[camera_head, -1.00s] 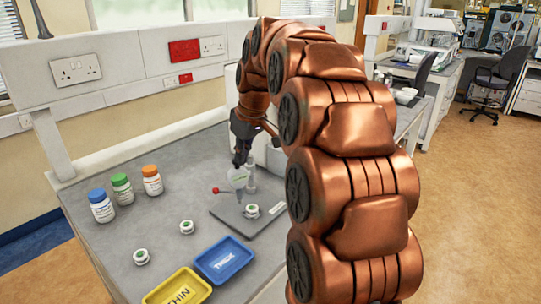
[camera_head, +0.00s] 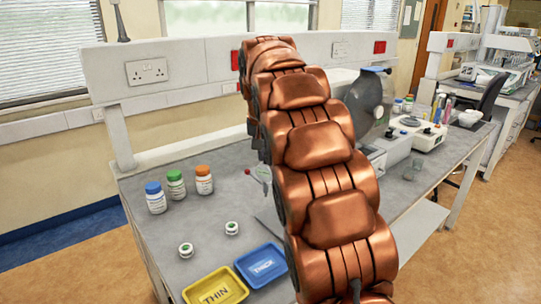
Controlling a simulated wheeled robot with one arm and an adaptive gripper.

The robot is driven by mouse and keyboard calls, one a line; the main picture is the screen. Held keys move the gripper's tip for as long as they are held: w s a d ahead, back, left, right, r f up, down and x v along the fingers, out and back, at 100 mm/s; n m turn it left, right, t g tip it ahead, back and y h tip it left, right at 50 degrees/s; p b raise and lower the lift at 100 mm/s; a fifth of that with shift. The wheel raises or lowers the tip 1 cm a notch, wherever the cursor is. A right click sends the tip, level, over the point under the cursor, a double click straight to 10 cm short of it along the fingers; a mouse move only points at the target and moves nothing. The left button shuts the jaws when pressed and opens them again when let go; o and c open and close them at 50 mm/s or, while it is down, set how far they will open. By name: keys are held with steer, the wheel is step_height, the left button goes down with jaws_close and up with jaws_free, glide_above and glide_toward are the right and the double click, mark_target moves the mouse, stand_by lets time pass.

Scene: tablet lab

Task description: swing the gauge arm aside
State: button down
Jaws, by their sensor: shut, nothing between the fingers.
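A small red knob (camera_head: 248,171), which looks like the end of the gauge arm, shows just left of my arm. A pale, cup-like part (camera_head: 263,174) of the gauge stand is beside it. The rest of the stand is hidden behind my copper arm, except for an edge of its grey base plate (camera_head: 268,221). My gripper (camera_head: 257,146) shows only as a dark sliver at my arm's left edge, above the pale part. It is shut and holds nothing. Its fingertips are hidden, so I cannot tell whether it touches the gauge arm.
Bottles with blue (camera_head: 155,198), green (camera_head: 176,185) and orange (camera_head: 204,181) caps stand at the left. Two small round pieces (camera_head: 186,250) (camera_head: 232,228) lie in front. Yellow THIN (camera_head: 238,298) and blue THICK (camera_head: 280,278) trays are at the front. Lab equipment (camera_head: 418,132) stands at the right.

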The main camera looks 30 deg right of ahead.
steer(key=shift+w+d, duration=0.1)
steer(key=shift+w, duration=0.7)
steer(key=s+a+r, duration=0.2)
steer(key=r, duration=0.3)
steer(key=s+a+r+b, duration=0.1)
steer(key=s+a+r, duration=0.1)
steer(key=r, duration=0.3)
steer(key=shift+s+a+r, duration=0.25)
steer(key=shift+s+a, duration=0.15)
stand_by(0.5)
stand_by(0.5)
